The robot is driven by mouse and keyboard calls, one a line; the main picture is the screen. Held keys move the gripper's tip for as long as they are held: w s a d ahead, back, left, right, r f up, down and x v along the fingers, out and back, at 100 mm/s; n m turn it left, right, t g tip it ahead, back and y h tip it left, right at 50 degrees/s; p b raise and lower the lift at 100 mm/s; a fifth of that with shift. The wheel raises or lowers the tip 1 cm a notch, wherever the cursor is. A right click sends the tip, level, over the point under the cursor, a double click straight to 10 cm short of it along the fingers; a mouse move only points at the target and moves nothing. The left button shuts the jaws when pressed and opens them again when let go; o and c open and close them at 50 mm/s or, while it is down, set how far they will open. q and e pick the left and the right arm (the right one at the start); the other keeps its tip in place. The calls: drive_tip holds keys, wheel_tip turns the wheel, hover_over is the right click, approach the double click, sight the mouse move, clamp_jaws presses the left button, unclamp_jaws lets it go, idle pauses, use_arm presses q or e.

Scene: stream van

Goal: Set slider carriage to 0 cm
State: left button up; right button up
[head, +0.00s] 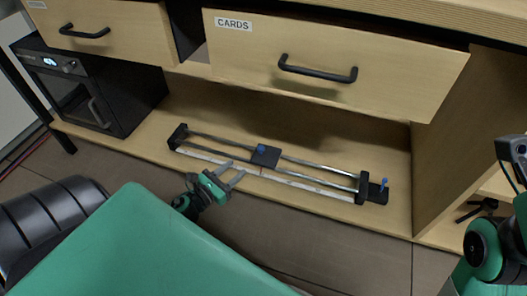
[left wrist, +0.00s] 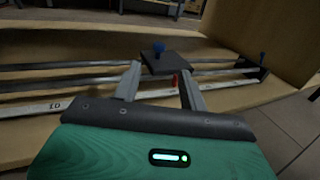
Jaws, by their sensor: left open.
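The slider (head: 315,169) lies on the low shelf, with two rails between black end blocks and a white scale strip (head: 310,187) along its front. Its dark carriage (head: 265,156) with a blue knob sits near the middle of the rails. In the left wrist view the carriage (left wrist: 172,64) is just beyond the fingertips. A small red pointer (left wrist: 175,80) shows at its front edge. My left gripper (head: 236,171) is open, in front of and slightly left of the carriage, with nothing between its fingers. I cannot tell whether it touches the carriage. My right gripper is not clearly visible.
A blue knob (head: 384,184) stands at the slider's right end. A drawer marked CARDS (head: 320,65) overhangs the shelf. A black oven-like box (head: 85,90) stands at the left, and an upright wooden panel (head: 460,150) bounds the right. The shelf behind the rails is clear.

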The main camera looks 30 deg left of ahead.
sight(260, 147)
use_arm(q)
drive_tip(key=w, duration=0.4)
drive_tip(key=w+d+b, duration=0.1)
drive_tip(key=w, duration=0.3)
drive_tip(key=w+d+b, duration=0.1)
drive_tip(key=w, duration=0.4)
clamp_jaws()
